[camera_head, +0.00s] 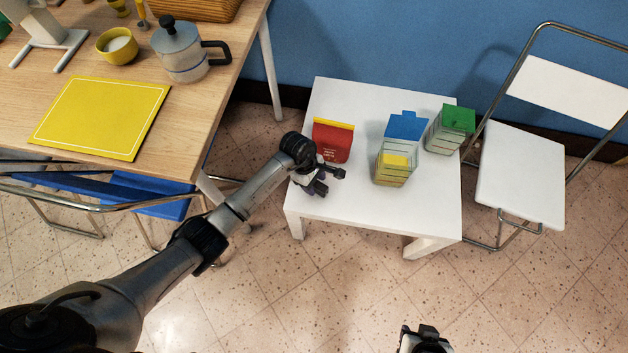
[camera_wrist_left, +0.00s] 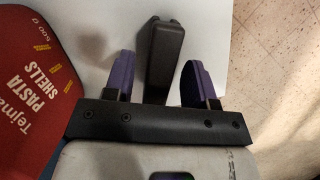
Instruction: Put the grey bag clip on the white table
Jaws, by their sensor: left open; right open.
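The grey bag clip (camera_wrist_left: 162,58) is a dark, narrow bar in the left wrist view, lying over the white table (camera_head: 365,203). My left gripper (camera_head: 322,181) is low over the table's left front part, beside the red bag. Its purple-padded fingers are open, one on each side of the clip, with gaps visible between pads and clip. In the head view I cannot clearly tell the clip from the dark fingers. My right gripper (camera_head: 425,340) shows only partly at the bottom edge, away from the table.
A red pasta shells bag (camera_head: 331,142) stands close to my left gripper. A white chair (camera_head: 520,178) is at right, a wooden table (camera_head: 190,100) at left. The white table's front is clear.

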